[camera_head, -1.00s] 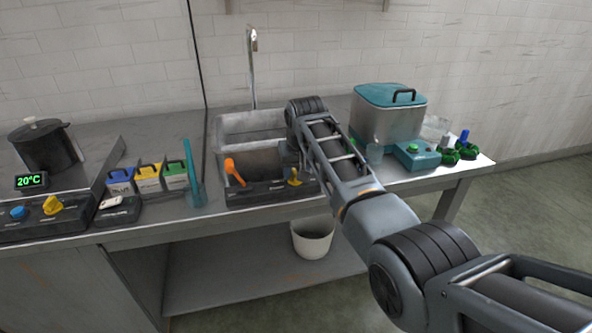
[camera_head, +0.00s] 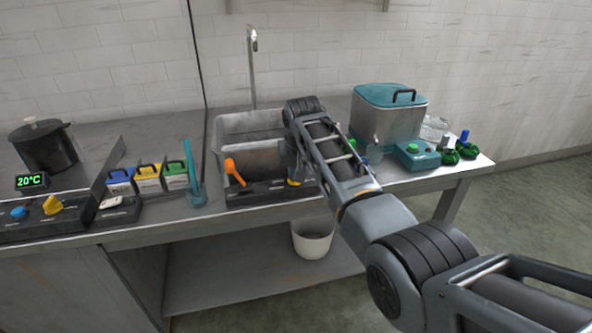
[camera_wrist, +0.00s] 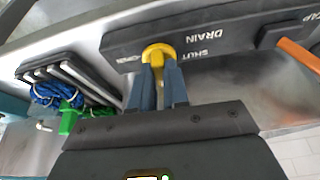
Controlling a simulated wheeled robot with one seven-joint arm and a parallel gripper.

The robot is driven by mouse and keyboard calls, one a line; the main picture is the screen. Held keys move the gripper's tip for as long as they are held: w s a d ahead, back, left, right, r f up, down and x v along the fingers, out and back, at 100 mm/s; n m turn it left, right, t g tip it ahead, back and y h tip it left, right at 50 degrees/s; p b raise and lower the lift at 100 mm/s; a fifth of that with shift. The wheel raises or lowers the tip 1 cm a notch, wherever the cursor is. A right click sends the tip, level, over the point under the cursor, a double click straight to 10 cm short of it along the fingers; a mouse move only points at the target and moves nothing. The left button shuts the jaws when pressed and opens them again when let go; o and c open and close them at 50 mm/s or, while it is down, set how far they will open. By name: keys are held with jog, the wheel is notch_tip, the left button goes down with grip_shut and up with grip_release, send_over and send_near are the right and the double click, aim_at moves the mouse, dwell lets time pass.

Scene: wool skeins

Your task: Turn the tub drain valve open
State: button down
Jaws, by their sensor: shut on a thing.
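The drain valve has a yellow handle (camera_wrist: 158,52) on a dark panel (camera_wrist: 215,35) lettered DRAIN, with SHUT to the handle's right and a smaller word to its left. My gripper (camera_wrist: 159,82) is shut on the handle's lever, one finger on each side. In the head view, my gripper (camera_head: 295,168) is at the front edge of the grey tub (camera_head: 228,122), and only a bit of yellow (camera_head: 293,183) shows below it. The drain opening is hidden.
An orange lever (camera_head: 233,172) stands on the same panel to the left. A teal-lidded container (camera_head: 390,110) and a teal box (camera_head: 416,155) stand right of my arm. A white bucket (camera_head: 312,238) is below the counter.

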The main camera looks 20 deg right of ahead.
jog(key=m, duration=0.1)
jog(key=m+h, duration=0.1)
jog(key=shift+a+f+m, duration=0.1)
jog(key=shift+a+m, duration=0.1)
jog(key=shift+m, duration=0.2)
jog(key=m+b, duration=0.1)
jog(key=m, duration=0.1)
jog(key=m+h+b, duration=0.1)
jog(key=shift+w+a+f+m+g+h+b, duration=0.1)
jog(key=shift+w+m+g+h+b, duration=0.05)
jog(key=shift+m+g+h+b, duration=0.2)
jog(key=m+b, duration=0.2)
jog(key=m+g+b, duration=0.1)
jog(key=m+b, duration=0.1)
jog(key=b, duration=0.1)
jog(key=shift+w+a+f+g+h, duration=0.1)
jog(key=shift+w+f+g+h, duration=0.05)
jog(key=shift+g+h, duration=0.15)
jog(key=m+b, duration=0.1)
jog(key=b, duration=0.1)
jog(key=m+b, duration=0.1)
jog(key=b, duration=0.1)
jog(key=shift+r+g+h, duration=0.25)
jog(key=shift+h, duration=0.1)
jog(key=shift+m, duration=0.25)
jog(key=c, duration=1.1)
grip_release()
jog(key=shift+a+r, duration=0.1)
jog(key=shift+r, duration=0.05)
